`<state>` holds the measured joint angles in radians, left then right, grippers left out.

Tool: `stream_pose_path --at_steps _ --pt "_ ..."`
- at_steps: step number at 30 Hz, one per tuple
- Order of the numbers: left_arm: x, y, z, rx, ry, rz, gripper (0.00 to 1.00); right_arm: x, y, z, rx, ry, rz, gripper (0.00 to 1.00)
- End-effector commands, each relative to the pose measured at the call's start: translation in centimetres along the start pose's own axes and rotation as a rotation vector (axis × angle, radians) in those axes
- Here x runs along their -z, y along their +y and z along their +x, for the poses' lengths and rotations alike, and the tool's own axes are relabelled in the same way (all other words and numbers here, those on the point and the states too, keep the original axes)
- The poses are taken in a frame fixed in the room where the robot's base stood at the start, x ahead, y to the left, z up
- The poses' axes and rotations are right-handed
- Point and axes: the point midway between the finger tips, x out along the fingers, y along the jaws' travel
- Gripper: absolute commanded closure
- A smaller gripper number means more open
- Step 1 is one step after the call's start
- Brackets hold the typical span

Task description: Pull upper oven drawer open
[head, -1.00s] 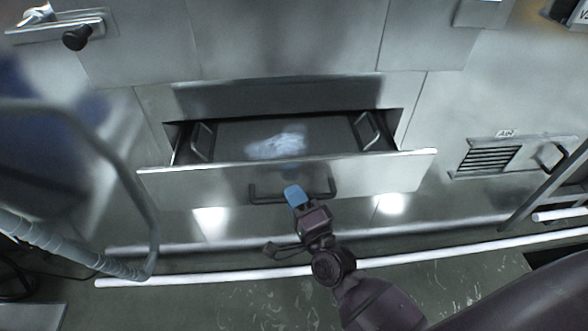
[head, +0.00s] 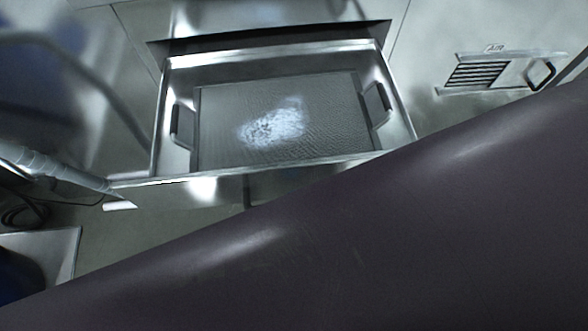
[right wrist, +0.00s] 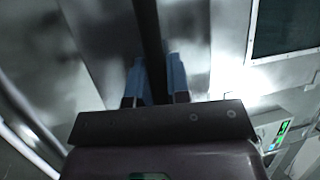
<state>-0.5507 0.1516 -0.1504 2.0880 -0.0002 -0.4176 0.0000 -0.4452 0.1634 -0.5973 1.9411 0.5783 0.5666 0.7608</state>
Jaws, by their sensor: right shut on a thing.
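The upper oven drawer (head: 232,190) stands pulled well out of the steel front in the head view. Inside it lies a grey mesh tray (head: 215,95) with a dark handle at each side and a whitish patch on it. In the right wrist view my right gripper (right wrist: 155,78) has its blue fingers on either side of the dark drawer handle bar (right wrist: 148,30) and is shut on it. In the head view my own arm hides the right gripper and most of the drawer's handle. My left gripper is in neither view.
A vent grille (head: 478,75) and a small black handle (head: 541,74) are on the steel wall at the right. A grey metal tube rail (head: 60,172) runs along the left, close to the drawer's left front corner.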

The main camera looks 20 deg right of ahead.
Motion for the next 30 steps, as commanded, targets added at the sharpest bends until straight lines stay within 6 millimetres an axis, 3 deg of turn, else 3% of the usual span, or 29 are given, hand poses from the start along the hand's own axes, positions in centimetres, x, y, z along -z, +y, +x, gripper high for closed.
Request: stream_pose_path --at_steps 15,16,21,30 --pt "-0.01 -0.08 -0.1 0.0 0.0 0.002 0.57 -0.32 -0.16 -0.79 0.0 0.0 -0.001 1.0" --pt "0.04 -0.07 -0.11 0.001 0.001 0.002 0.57 -0.32 -0.16 -0.79 0.0 0.0 -0.001 0.82" --pt "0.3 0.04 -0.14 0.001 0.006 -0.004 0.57 -0.31 -0.15 -0.77 0.0 0.0 -0.001 0.58" --pt "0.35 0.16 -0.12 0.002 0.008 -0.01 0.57 -0.32 -0.13 -0.95 0.0 -0.001 -0.001 0.58"
